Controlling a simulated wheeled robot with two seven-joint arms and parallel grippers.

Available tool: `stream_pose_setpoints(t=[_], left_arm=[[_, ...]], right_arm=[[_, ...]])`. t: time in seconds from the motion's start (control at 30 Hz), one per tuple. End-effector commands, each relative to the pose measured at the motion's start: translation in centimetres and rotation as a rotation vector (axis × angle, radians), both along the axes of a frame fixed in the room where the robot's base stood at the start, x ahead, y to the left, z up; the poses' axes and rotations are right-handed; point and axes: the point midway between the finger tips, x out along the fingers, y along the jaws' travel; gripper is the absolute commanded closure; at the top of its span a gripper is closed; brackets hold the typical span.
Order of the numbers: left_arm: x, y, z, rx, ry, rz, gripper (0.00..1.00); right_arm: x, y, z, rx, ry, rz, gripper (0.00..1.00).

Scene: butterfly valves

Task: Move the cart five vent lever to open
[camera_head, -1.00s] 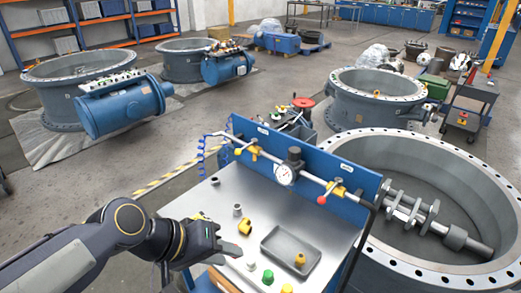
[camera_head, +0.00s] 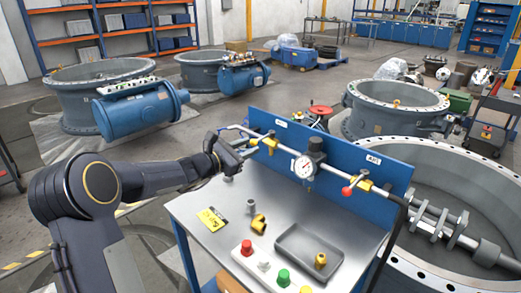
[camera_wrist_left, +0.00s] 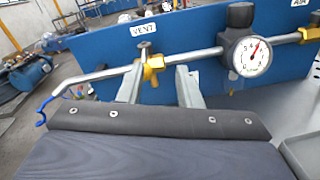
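The cart's blue panel (camera_head: 340,172) carries a metal pipe with a gauge (camera_head: 304,166). A yellow vent valve (camera_head: 270,143) sits on the pipe left of the gauge, and in the left wrist view it shows (camera_wrist_left: 153,65) below a VENT label (camera_wrist_left: 143,29). I cannot tell how its lever is turned. My left gripper (camera_head: 238,150) is at the panel's left end, just left of the valve. In the wrist view its fingers (camera_wrist_left: 160,72) are spread and empty, pointing at the pipe around the valve; contact cannot be told. My right gripper is out of view.
The cart top holds a grey tray (camera_head: 305,252), a yellow card (camera_head: 211,219), a yellow fitting (camera_head: 258,224), and red and green buttons (camera_head: 283,277). Large flanged rings (camera_head: 395,100) stand around.

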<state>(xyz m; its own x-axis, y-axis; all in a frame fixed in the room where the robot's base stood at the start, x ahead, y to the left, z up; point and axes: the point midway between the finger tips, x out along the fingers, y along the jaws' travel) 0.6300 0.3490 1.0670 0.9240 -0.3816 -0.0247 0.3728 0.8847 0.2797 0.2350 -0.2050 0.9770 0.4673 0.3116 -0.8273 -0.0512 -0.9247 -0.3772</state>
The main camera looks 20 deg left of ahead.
Motion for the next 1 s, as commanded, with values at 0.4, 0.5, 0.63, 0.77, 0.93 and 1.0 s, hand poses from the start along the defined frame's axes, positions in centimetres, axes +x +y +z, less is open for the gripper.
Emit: stream_pose_setpoints(t=[0.4,0.5,0.63,0.77,0.93,1.0], left_arm=[[5.0,0.6,-1.1,-0.094,0.009,0.056,0.68],[6.5,0.1,-1.2,-0.094,0.009,0.057,0.68],[7.9,-0.4,-1.2,-0.092,0.009,0.057,0.68],[8.6,-0.6,-1.3,-0.092,0.009,0.058,0.68],[8.7,-0.6,-1.3,-0.091,0.009,0.058,0.68],[8.7,-0.6,-1.3,-0.091,0.009,0.058,0.68]], right_arm=[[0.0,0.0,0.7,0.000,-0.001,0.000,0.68],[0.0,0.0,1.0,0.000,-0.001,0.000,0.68],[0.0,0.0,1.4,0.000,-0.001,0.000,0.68],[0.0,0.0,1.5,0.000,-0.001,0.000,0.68],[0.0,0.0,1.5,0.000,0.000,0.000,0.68],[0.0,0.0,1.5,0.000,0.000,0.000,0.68]])
